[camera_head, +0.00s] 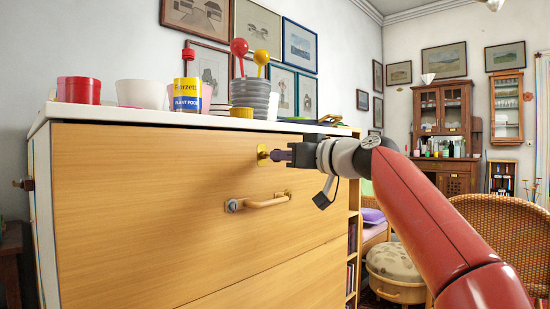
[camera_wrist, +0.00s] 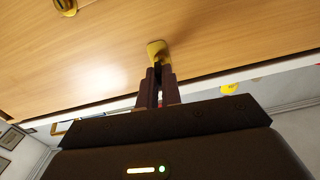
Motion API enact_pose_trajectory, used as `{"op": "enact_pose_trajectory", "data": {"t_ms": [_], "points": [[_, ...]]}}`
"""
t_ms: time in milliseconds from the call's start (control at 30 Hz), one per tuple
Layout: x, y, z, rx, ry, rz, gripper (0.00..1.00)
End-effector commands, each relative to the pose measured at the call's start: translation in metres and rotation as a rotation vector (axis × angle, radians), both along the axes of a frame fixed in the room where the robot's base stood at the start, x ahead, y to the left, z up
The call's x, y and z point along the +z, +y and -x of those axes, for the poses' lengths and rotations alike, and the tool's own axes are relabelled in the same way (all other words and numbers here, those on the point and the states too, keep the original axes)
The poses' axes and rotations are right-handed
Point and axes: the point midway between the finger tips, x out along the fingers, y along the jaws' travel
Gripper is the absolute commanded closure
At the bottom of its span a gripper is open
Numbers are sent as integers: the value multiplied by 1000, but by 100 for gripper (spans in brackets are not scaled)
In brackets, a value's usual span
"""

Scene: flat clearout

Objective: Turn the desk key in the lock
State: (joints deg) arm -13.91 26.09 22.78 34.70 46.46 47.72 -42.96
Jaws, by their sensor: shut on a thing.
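The desk (camera_head: 150,210) is a light wooden front with a white top. A brass lock plate (camera_head: 263,155) sits high on its upper drawer, and it also shows in the wrist view (camera_wrist: 156,48). My gripper (camera_head: 285,155) is level with the plate, right in front of it. In the wrist view its dark fingers (camera_wrist: 158,82) are close together just short of the plate, shut on the desk key. The key is mostly hidden between the fingers, so its angle in the lock cannot be told.
A drawer handle (camera_head: 262,203) sticks out below the lock. A red pot (camera_head: 78,90), a white pot (camera_head: 141,94), a plant food tin (camera_head: 187,95) and a ribbed grey pot (camera_head: 252,97) stand on the desk top. A wicker chair (camera_head: 510,235) and a cushioned stool (camera_head: 396,265) stand at the right.

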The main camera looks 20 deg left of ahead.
Motion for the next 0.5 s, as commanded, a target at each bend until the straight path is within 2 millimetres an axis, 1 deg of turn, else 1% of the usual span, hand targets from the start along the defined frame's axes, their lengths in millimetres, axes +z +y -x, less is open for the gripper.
{"op": "enact_pose_trajectory", "data": {"t_ms": [67,133,167,300,333,500], "points": [[-1,0,-1,0,-16,8,100],[-2,0,-1,0,-73,31,100],[-1,0,-1,-1,-67,30,90],[-1,0,-1,0,-64,28,72],[-1,0,0,0,-64,28,68],[0,0,0,0,-63,27,68]]}}
